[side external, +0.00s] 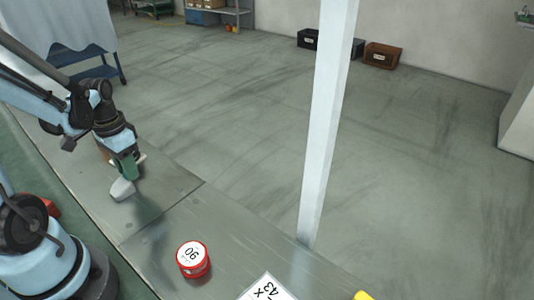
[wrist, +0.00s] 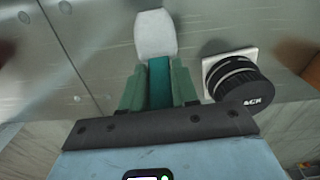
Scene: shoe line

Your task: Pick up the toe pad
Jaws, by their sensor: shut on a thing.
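The toe pad is a pale grey-white rounded block at the tip of my gripper, in the side view (side external: 121,189) and in the wrist view (wrist: 155,34). A teal piece (wrist: 159,82) behind it lies between the two green fingers. My gripper (wrist: 158,88) is shut on this teal piece, with the pale block sticking out past the fingertips. In the side view my gripper (side external: 124,168) points down over the left part of the grey bench. A shadow lies beside the pad; whether it clears the bench is hard to tell.
A black round tin (wrist: 238,78) on a white square stands close right of my fingers in the wrist view. A red-rimmed tin (side external: 193,260), a white card (side external: 266,289) and a yellow thing (side external: 363,295) are farther along the bench. A pale post (side external: 328,120) rises at its far edge.

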